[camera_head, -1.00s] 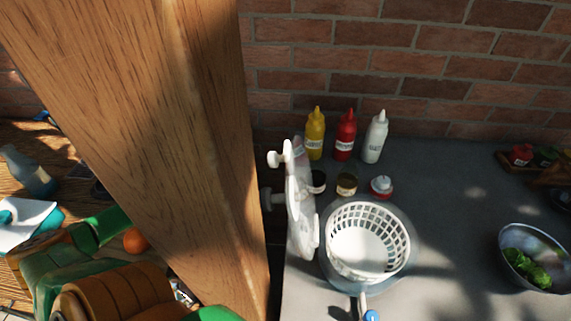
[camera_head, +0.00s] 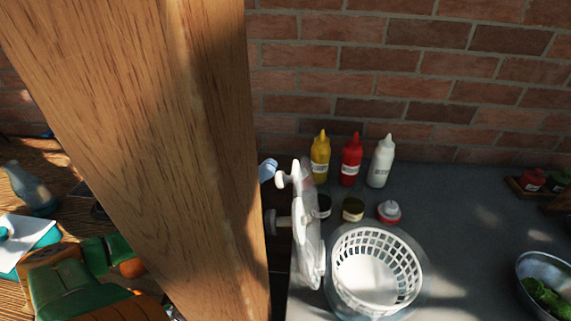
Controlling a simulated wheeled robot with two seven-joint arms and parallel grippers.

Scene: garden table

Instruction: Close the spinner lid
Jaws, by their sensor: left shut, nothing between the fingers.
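The salad spinner's clear bowl (camera_head: 424,285) stands on the grey counter with a white slotted basket (camera_head: 375,275) inside, and its top is uncovered. Its lid (camera_head: 308,235) stands upright, edge-on, along the bowl's left side, with white knobs pointing left. The tip of my left gripper (camera_head: 268,170) shows pale blue between the wooden post and the lid's upper end. It is shut and empty, seemingly apart from the lid, and the post hides the rest of it. My right gripper is out of view.
A thick wooden post (camera_head: 170,140) blocks the left half of the view. Yellow (camera_head: 320,158), red (camera_head: 351,160) and white (camera_head: 381,163) bottles and several small jars stand behind the spinner. A bowl of greens (camera_head: 545,290) is at right; the counter between is clear.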

